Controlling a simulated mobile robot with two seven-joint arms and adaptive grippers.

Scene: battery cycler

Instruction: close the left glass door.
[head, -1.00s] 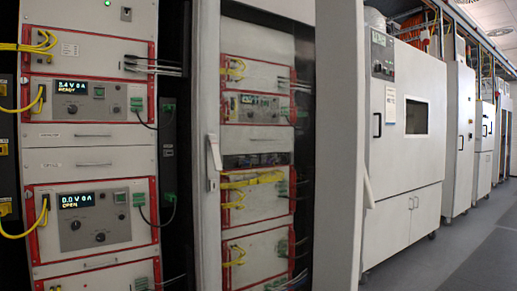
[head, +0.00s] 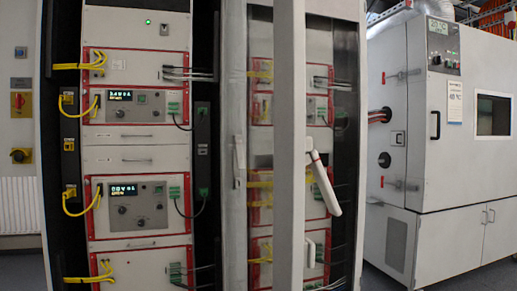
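The left bay of the cabinet stands open in the head view, and its red-framed instruments (head: 136,109) show without glass in front. A pale upright door stile (head: 290,140) stands nearer to me, right of that bay and across the right bay. A white lever handle (head: 323,183) sticks out from it, tilted down to the right. This looks like the swung-out left glass door, but I cannot clearly tell its hinge side. Another upright frame with a handle (head: 239,160) stands between the bays. Neither of my grippers is in view.
Yellow cables (head: 80,64) and grey leads stick out from the left bay's instruments. A white test chamber (head: 455,150) stands at the right beyond the cabinet. A wall with switches and a radiator (head: 20,205) is at the far left. Dark floor shows at the lower right.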

